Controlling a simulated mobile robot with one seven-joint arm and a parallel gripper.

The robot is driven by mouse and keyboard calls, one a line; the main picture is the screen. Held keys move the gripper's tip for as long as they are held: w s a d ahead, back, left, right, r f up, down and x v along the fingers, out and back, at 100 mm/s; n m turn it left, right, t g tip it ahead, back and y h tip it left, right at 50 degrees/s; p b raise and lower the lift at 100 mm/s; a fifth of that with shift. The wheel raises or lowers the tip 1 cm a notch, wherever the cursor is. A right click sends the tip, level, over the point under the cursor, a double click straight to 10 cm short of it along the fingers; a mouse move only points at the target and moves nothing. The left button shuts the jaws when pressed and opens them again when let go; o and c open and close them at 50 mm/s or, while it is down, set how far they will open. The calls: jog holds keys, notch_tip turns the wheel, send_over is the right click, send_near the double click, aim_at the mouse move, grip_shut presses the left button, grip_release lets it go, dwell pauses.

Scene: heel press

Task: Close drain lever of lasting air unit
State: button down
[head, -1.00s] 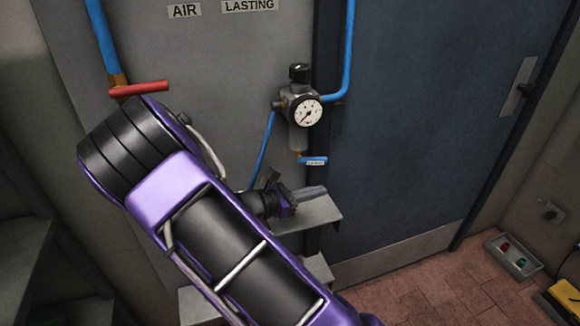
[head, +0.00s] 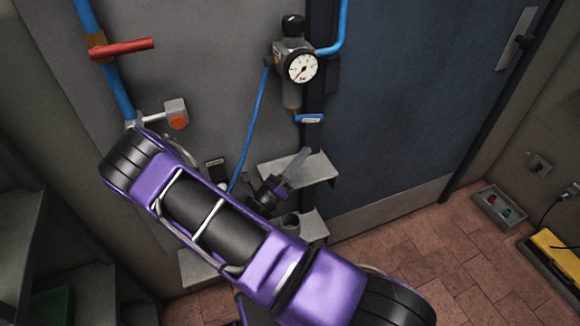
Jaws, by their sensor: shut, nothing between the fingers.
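The lasting air unit (head: 287,55) is a grey regulator on the wall with a black knob, a round white gauge (head: 301,67) and a bowl below. Its drain lever (head: 309,118) is a small blue handle with a pale label under the bowl, pointing right, roughly level. My gripper (head: 304,155) is below the lever, apart from it, with its fingers pointing up and right. The fingers are together and hold nothing. The wrist hides part of the shelf behind.
A red-handled valve (head: 122,48) sits on the blue pipe at left, with a grey box with an orange button (head: 176,114) below. A shelf (head: 315,172) juts out behind my fingers, with a lower one holding a cup (head: 290,222). A blue door (head: 420,100) stands right.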

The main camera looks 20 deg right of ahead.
aim_at(314, 120)
jog(key=w+d+r, duration=0.2)
jog(key=w+r, duration=0.1)
jog(key=r, duration=0.1)
jog(key=shift+w+d+r, duration=0.15)
jog(key=shift+w+d, duration=0.05)
jog(key=shift+d, duration=0.2)
jog(key=shift+t, duration=0.3)
jog(key=shift+w+d+r+n+t+h+p, duration=0.25)
jog(key=shift+d+r+n+t+h+p, duration=0.3)
jog(key=shift+r, duration=0.2)
jog(key=shift+a+r, duration=0.1)
